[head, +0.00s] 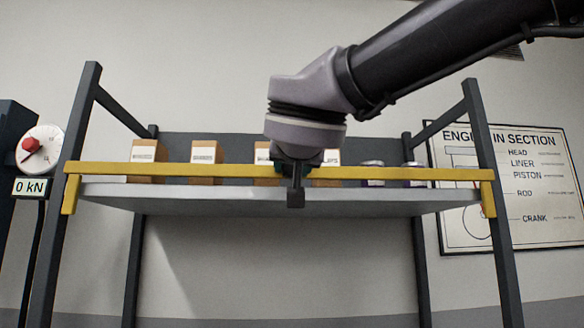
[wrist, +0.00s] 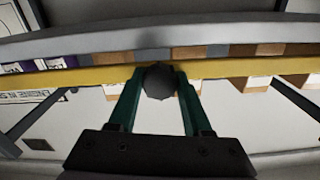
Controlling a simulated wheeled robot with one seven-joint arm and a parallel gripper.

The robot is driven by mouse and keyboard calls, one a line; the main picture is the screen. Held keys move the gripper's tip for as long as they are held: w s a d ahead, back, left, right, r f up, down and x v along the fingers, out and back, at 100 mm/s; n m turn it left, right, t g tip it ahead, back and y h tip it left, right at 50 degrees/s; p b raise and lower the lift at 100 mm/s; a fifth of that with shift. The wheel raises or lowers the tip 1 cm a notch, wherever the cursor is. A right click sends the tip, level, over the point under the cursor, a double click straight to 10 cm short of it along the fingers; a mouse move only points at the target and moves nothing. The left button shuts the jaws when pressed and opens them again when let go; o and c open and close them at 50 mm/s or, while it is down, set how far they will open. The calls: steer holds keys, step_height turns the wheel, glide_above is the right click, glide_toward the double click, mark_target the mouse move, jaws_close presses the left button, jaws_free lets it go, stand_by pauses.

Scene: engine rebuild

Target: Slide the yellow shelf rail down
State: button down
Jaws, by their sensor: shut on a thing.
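The yellow shelf rail (head: 390,173) runs across the front of a grey shelf (head: 230,204), with a downturned end piece at each post. In the head view it sits a little above the shelf's front edge, in front of the boxes. My gripper (head: 296,185) is at the middle of the rail, shut on a dark part there. In the wrist view my green fingers (wrist: 160,85) close on a dark round knob (wrist: 160,81) in front of the yellow rail (wrist: 225,69). The fingers hide part of the knob and rail.
Several cardboard boxes (head: 149,160) and some cans (head: 373,172) stand on the shelf behind the rail. Dark posts (head: 488,180) flank it. A gauge (head: 41,151) with a red knob and a "0 kN" display is at left. An engine poster (head: 515,185) hangs at right. Below the shelf is open.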

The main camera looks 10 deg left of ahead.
stand_by(0.3)
step_height(320, 180, down, 7)
steer(key=shift+r, duration=0.2)
steer(key=shift+c, duration=1.7)
jaws_free()
steer(key=v, duration=1.1)
steer(key=shift+w+d, duration=0.1)
steer(key=shift+w, duration=0.05)
